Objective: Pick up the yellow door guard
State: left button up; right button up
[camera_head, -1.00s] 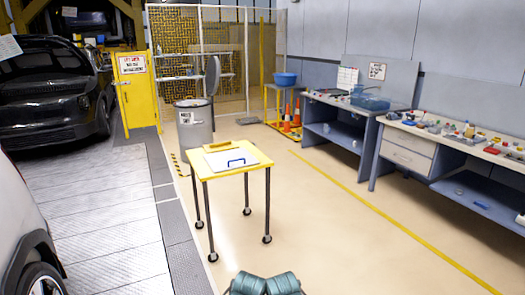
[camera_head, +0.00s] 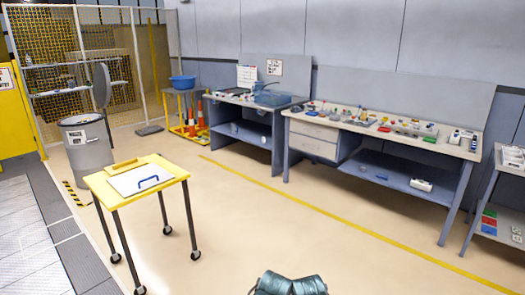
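A small yellow piece (camera_head: 125,165), which looks like the yellow door guard, lies near the back left edge of a yellow-topped cart (camera_head: 98,186). Beside it on the cart is a white board (camera_head: 128,183) with a blue handle (camera_head: 149,183). The cart stands on the floor left of centre, away from me. The two teal rounded parts at the bottom edge are my own arm parts. Neither of my grippers shows in the view.
A grey waste bin (camera_head: 86,150) with its lid up stands behind the cart. A blue-grey workbench (camera_head: 320,132) with many small items lines the wall. A shelf (camera_head: 500,222) is at the far right. The floor between cart and benches is clear, crossed by a yellow line (camera_head: 330,214).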

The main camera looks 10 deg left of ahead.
aim_at(122, 167)
jog(key=i+j+z, duration=0.25)
jog(key=j, duration=0.35)
jog(key=j+z, duration=0.25)
jog(key=j, duration=0.4)
jog(key=j+z, duration=0.3)
jog(key=j, duration=0.35)
jog(key=j+z, duration=0.15)
jog(key=j, duration=3.4)
